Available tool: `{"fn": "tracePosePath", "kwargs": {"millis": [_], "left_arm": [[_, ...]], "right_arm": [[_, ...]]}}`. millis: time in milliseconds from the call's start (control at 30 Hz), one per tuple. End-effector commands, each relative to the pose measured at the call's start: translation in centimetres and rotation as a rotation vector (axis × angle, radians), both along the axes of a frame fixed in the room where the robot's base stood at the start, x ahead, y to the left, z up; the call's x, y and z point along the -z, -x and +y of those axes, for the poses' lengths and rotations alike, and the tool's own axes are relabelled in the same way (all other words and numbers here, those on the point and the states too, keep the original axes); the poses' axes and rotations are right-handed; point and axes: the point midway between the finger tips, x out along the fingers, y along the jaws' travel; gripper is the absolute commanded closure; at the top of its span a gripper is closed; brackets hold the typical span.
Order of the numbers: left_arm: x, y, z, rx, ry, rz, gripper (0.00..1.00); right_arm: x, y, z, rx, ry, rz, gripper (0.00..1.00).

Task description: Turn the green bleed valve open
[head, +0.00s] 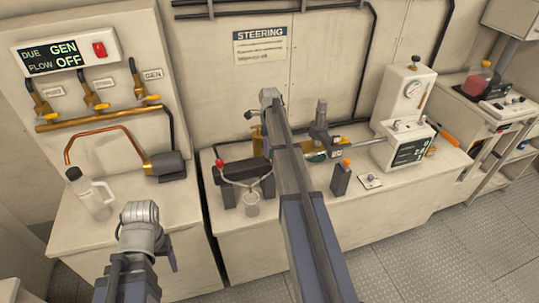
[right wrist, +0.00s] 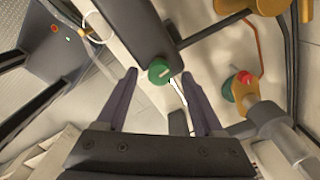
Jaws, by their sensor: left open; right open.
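A round green bleed valve knob (right wrist: 160,71) with a pale line across its face sits on the end of a dark block (right wrist: 138,28) in the right wrist view. My right gripper (right wrist: 159,77) is open, its dark fingers on either side of the knob. I cannot tell whether they touch it. In the head view my right arm crosses the middle and hides the knob and this gripper. My left arm's wrist (head: 140,215) is at lower left in front of the bench. Only a dark sliver of my left gripper (head: 172,262) shows there, with nothing seen in it.
The bench also holds a clear cup (head: 252,205), an orange-topped black device (head: 341,178) and a white gauge unit (head: 405,92). A bottle (head: 90,193) stands at left.

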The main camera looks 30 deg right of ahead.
Motion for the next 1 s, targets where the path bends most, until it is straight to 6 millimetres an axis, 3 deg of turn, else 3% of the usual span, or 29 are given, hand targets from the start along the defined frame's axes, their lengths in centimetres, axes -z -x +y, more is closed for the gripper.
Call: {"fn": "tracePosePath", "kwargs": {"millis": [67, 367, 1000], "left_arm": [[0.83, 0.0, 0.0, 0.0, 0.0, 0.0, 0.31], [0.78, -0.01, 0.0, -0.001, 0.0, 0.0, 0.31], [0.78, -0.01, 0.0, -0.001, 0.0, 0.0, 0.31]], "right_arm": [[0.83, 0.0, 0.01, 0.0, 0.0, 0.0, 0.31], [0.78, -0.01, 0.01, 0.0, 0.0, 0.0, 0.31], [0.79, 0.0, 0.0, 0.0, 0.0, 0.0, 1.0]]}}
